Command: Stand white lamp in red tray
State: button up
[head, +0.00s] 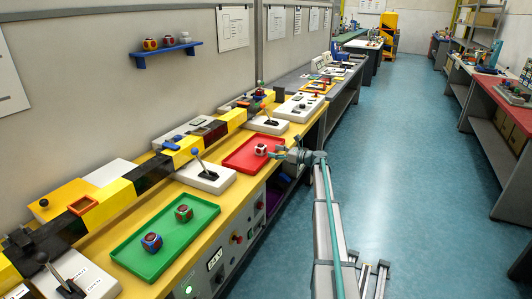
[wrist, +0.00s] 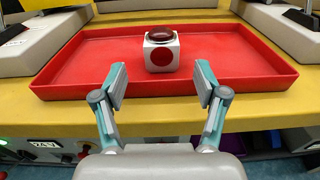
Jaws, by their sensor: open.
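The white lamp (head: 261,149) is a white cube with a red disc on its side and a dark red dome on top. In the wrist view the white lamp (wrist: 161,52) stands upright in the red tray (wrist: 90,62), near its middle. The red tray (head: 240,158) lies on the yellow bench in the head view. My gripper (wrist: 161,84) is open and empty, its fingers in front of the lamp with a visible gap to it. In the head view my gripper (head: 279,152) is at the tray's right edge.
A green tray (head: 192,240) holds a blue lamp (head: 151,243) and a green lamp (head: 184,213). Lever boxes (head: 207,180) and (head: 268,126) flank the red tray. A yellow and black beam (head: 152,174) runs behind. A blue wall shelf (head: 168,53) holds several lamps.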

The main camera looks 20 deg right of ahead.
jog(key=v, duration=0.3)
jog(key=shift+s+d+r, duration=0.15)
jog(key=shift+s+d, duration=0.1)
jog(key=shift+d, duration=0.05)
dwell(0.3)
